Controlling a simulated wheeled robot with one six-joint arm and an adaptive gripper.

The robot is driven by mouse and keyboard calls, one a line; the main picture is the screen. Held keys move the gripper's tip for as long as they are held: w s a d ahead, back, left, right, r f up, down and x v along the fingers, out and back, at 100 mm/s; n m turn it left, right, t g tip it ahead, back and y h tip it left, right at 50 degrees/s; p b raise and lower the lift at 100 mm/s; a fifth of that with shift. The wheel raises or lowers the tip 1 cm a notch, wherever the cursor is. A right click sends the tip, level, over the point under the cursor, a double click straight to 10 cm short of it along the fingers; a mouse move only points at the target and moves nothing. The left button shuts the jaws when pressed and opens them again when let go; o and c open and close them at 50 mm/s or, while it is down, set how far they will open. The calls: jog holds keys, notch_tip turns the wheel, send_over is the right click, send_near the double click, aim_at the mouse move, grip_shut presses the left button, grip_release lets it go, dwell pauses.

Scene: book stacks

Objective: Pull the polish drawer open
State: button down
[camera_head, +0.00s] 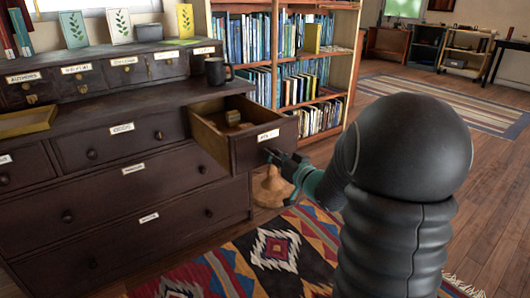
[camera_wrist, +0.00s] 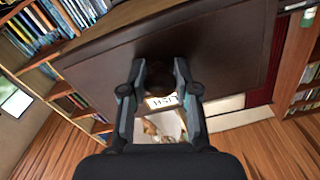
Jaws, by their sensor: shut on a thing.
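The polish drawer (camera_head: 240,128) is a dark wooden drawer at the upper right of the dark dresser (camera_head: 105,165). It stands pulled out, and a small tan block lies inside it. Its front carries a white label, partly legible in the wrist view (camera_wrist: 160,102). My gripper (camera_head: 273,155) is at the drawer front. In the wrist view my gripper (camera_wrist: 160,75) has its two fingers shut on the round dark knob (camera_wrist: 157,78) of the drawer. In the head view the knob is mostly hidden by the fingers.
A black mug (camera_head: 218,71) stands on the dresser top behind the drawer. A bookcase (camera_head: 290,60) is close behind. A tan rounded object (camera_head: 272,188) is on the floor below the drawer. A patterned rug (camera_head: 275,250) covers the floor in front.

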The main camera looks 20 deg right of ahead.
jog(key=shift+s+d, duration=0.3)
jog(key=shift+s, duration=0.3)
jog(key=c, duration=0.8)
grip_release()
jog(key=shift+a, duration=0.1)
jog(key=v, duration=1.2)
